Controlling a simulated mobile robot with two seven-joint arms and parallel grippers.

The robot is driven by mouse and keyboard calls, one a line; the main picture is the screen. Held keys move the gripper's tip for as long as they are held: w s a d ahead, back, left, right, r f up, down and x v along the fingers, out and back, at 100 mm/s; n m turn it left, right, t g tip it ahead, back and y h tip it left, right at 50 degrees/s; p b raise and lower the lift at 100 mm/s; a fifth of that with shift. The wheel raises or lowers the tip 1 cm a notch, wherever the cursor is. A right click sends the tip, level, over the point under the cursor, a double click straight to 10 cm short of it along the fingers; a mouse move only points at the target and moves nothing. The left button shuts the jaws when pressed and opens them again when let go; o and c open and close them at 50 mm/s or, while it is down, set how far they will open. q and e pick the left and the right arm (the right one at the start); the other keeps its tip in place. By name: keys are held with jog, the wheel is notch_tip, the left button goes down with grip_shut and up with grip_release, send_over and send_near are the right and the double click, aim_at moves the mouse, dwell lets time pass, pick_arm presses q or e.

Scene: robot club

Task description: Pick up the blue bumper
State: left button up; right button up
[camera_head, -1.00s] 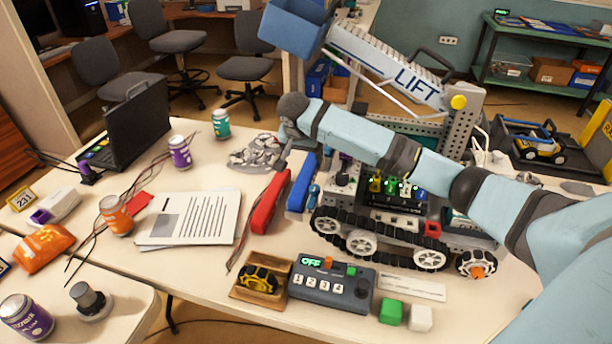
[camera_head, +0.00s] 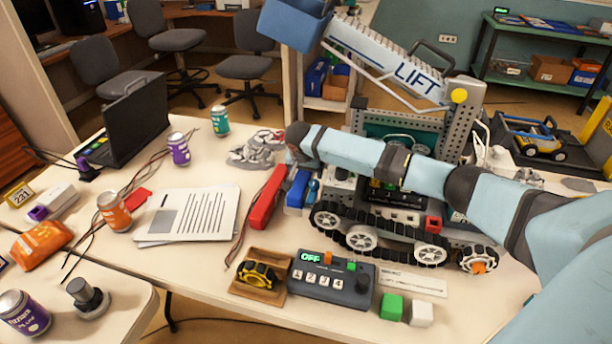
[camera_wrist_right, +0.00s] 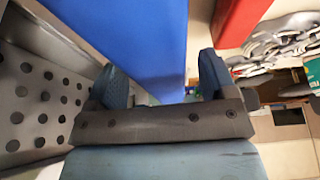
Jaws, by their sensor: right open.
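The blue bumper (camera_head: 298,188) is a long flat bar. It lies on the table between the red bumper (camera_head: 266,199) and the tracked robot (camera_head: 385,225). My right arm reaches across from the right, and my right gripper (camera_head: 304,166) is over the far end of the blue bumper, partly hidden by my wrist. In the right wrist view my right gripper (camera_wrist_right: 163,82) is open, and the blue bumper (camera_wrist_right: 130,35) fills much of the space between and beyond the two fingers. I cannot tell whether the fingers touch it. My left gripper is out of view.
The red bumper also shows in the right wrist view (camera_wrist_right: 238,18). A grey crumpled pile (camera_head: 255,150) lies behind the bumpers. Papers (camera_head: 190,213) lie to the left. A control box (camera_head: 332,280) and wooden tray (camera_head: 236,288) stand in front.

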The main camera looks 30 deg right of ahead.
jog(key=shift+c, duration=0.4)
jog(key=c, duration=1)
jog(key=shift+r, duration=0.15)
jog(key=shift+c, duration=0.2)
